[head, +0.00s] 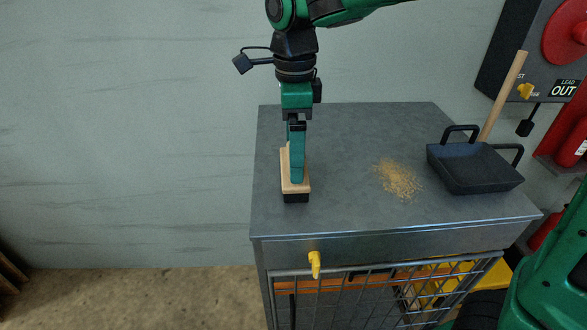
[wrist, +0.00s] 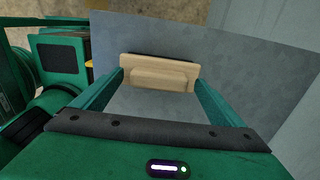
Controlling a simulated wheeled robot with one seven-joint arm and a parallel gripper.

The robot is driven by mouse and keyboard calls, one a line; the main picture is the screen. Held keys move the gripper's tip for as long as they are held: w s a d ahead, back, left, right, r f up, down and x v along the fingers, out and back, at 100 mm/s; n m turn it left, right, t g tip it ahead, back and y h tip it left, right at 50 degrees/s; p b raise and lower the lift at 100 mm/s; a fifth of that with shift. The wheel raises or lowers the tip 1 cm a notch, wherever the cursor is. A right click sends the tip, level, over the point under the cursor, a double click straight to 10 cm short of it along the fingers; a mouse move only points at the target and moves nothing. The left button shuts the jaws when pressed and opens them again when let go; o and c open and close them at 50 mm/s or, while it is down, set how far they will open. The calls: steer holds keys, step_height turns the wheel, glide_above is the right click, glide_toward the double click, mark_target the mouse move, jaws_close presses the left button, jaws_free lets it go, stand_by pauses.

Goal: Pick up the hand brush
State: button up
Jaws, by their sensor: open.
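The hand brush (head: 288,186) stands on the left part of the grey table top, with a light wooden back and grip and dark bristles underneath. My gripper (head: 297,180) is directly over it, pointing down, and partly hides it in the head view. In the wrist view the brush (wrist: 160,73) lies across the gap between the tips of my open gripper (wrist: 160,82), one finger near each end. I cannot tell whether the fingers touch the wood.
The grey table (head: 345,125) has a pile of tan crumbs (head: 398,179) right of the brush. A black pan (head: 474,168) with black handles stands at the right, a wooden stick (head: 505,92) rising behind it. A yellow hook (head: 314,264) sits on the front edge. A wall is behind.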

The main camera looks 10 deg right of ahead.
steer(key=c, duration=1.6)
steer(key=shift+o, duration=0.2)
steer(key=shift+r, duration=0.45)
steer(key=r, duration=0.3)
steer(key=shift+s+a+r, duration=0.1)
steer(key=shift+a+r, duration=0.15)
steer(key=shift+r, duration=0.15)
steer(key=s+a+r, duration=0.6)
steer(key=a, duration=0.3)
steer(key=shift+r, duration=0.2)
steer(key=shift+s+a, duration=0.1)
